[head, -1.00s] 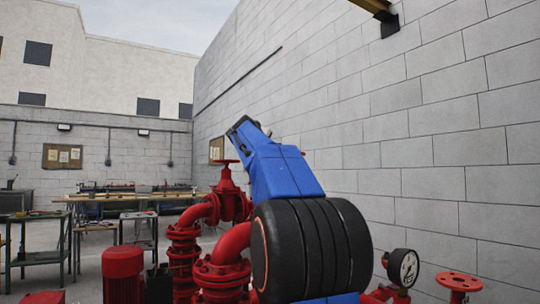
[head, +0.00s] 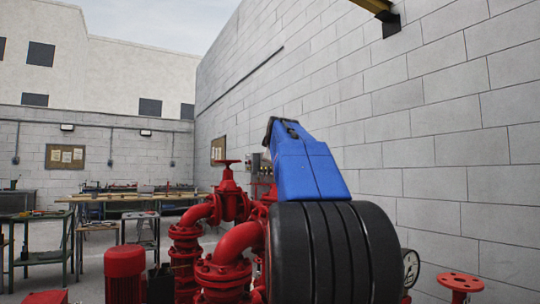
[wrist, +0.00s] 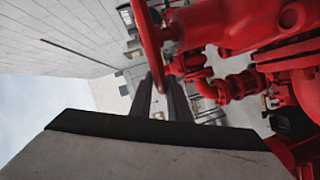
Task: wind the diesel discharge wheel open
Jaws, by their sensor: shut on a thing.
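In the wrist view, a red handwheel rim (wrist: 149,42) runs down between the two dark fingers of my gripper (wrist: 160,98). My gripper is shut on this rim. The wheel's red valve body (wrist: 235,22) fills the upper right of that view. Only part of the wheel shows, so how far it is turned cannot be told. In the head view, my blue and black arm hides my gripper and the held wheel.
Another red valve with a handwheel (head: 228,163) stands left of my arm, above red elbow pipes (head: 235,243). A pressure gauge (head: 411,268) and a red wheel (head: 460,282) are at the lower right. A block wall (head: 450,150) rises on the right.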

